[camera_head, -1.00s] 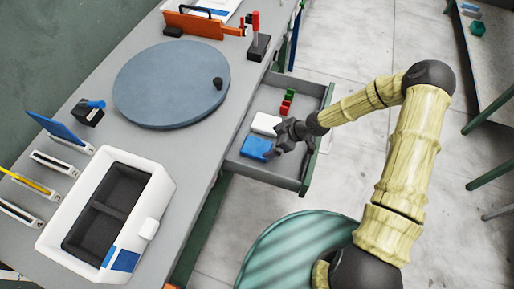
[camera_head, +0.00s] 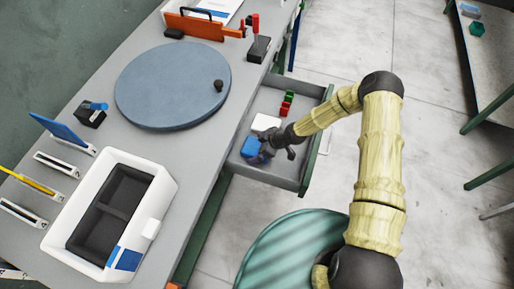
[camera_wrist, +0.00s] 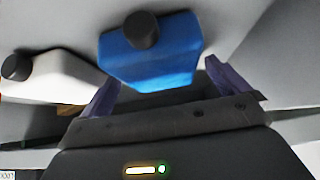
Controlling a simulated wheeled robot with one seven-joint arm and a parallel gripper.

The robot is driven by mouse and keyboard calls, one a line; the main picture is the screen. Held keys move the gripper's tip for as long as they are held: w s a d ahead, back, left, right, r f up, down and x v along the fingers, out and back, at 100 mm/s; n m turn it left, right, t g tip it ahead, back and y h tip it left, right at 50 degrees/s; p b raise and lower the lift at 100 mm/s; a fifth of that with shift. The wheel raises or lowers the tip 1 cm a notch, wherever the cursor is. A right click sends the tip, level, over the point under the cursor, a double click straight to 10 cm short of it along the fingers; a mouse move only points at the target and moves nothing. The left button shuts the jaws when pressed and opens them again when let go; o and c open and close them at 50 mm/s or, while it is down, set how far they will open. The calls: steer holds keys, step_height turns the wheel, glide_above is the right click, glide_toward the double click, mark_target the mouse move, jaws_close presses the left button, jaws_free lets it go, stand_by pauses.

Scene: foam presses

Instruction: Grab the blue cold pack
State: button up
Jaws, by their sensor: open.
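The blue cold pack (camera_head: 249,147) lies in the open grey drawer (camera_head: 296,103), near its left side. In the wrist view the blue cold pack (camera_wrist: 160,62) has a dark round cap on top and lies ahead of the jaws, roughly between the two purple fingers. My gripper (camera_head: 268,152) is down in the drawer beside the pack and partly covers its right side. In the wrist view my gripper (camera_wrist: 165,88) is open with nothing held. I cannot tell whether a finger touches the pack.
A white pack (camera_head: 265,122) with a dark cap lies beside the blue one. Red and green blocks (camera_head: 286,103) lie farther back in the drawer. The bench holds a blue-grey round disc (camera_head: 172,84) and a white box with dark compartments (camera_head: 160,190). Drawer walls surround my gripper.

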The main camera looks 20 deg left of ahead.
steer(key=shift+a+f, duration=0.25)
steer(key=shift+f, duration=0.2)
steer(key=c, duration=1.2)
